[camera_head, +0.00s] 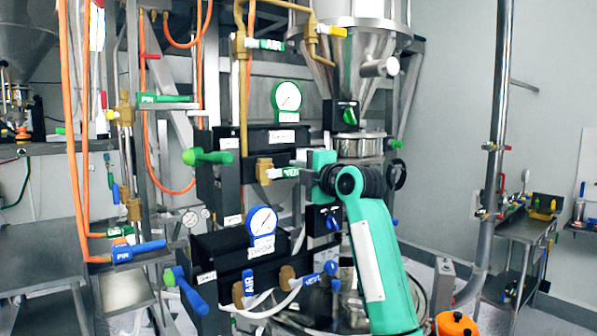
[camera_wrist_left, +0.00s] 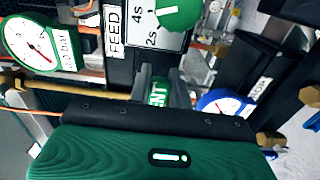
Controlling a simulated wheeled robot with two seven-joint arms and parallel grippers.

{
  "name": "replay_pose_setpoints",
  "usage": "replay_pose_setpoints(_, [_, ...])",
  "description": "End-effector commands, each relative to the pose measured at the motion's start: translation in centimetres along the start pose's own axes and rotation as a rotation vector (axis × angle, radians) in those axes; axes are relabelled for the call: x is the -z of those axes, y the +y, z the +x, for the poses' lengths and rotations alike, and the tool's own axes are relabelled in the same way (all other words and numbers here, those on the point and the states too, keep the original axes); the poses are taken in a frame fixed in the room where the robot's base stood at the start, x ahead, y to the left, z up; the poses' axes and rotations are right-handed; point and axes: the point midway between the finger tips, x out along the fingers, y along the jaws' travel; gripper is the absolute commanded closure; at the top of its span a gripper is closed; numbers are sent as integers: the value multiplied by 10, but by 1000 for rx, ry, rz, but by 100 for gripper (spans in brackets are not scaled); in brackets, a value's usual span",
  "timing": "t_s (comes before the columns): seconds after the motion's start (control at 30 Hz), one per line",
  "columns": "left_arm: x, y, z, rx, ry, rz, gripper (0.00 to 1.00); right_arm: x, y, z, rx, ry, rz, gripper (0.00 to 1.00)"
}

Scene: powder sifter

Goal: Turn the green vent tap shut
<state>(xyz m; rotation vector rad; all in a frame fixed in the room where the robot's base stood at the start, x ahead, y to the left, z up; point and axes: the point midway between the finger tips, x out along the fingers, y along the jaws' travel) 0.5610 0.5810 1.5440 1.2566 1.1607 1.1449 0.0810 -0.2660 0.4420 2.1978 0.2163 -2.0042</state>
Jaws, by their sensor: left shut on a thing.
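The green vent tap (camera_head: 290,172) sits on a brass valve body (camera_head: 264,171), below the green-rimmed gauge. Its lever lies roughly level and points right, with a white label. My left gripper (camera_head: 306,169) reaches it from the right and is shut on the lever's end. In the left wrist view the green lever (camera_wrist_left: 158,92), with part of its lettering readable, sits between my two dark fingers. The gripper body hides much of the tap there. My right gripper is in neither view.
A green-rimmed gauge (camera_head: 287,96) stands above the tap and a blue-rimmed gauge (camera_head: 262,222) below it. A green knob (camera_head: 350,116) is on the feed box to the upper right. Blue levers, including one marked AIR (camera_head: 248,287), are lower down. Orange hoses (camera_head: 70,130) hang at the left.

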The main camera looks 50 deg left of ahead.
Motion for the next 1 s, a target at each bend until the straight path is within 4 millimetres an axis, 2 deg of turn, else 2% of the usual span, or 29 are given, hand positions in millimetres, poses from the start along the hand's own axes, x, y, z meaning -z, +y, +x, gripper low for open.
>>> replay_pose_setpoints(0.23, [0,-1,0,1,0,3,100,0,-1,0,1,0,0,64])
replay_pose_setpoints(0.27, [0,-1,0,1,0,3,76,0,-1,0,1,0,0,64])
replay_pose_setpoints(0.37, [0,-1,0,1,0,2,58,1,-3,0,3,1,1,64])
replay_pose_setpoints(0.73, [-1,-2,-6,1,-1,0,58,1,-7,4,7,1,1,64])
replay_pose_setpoints(0.87, [-1,-5,-25,1,-3,0,58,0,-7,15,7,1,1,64])
replay_pose_setpoints(1.0, [-2,-6,-57,1,-5,-1,58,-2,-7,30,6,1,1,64])
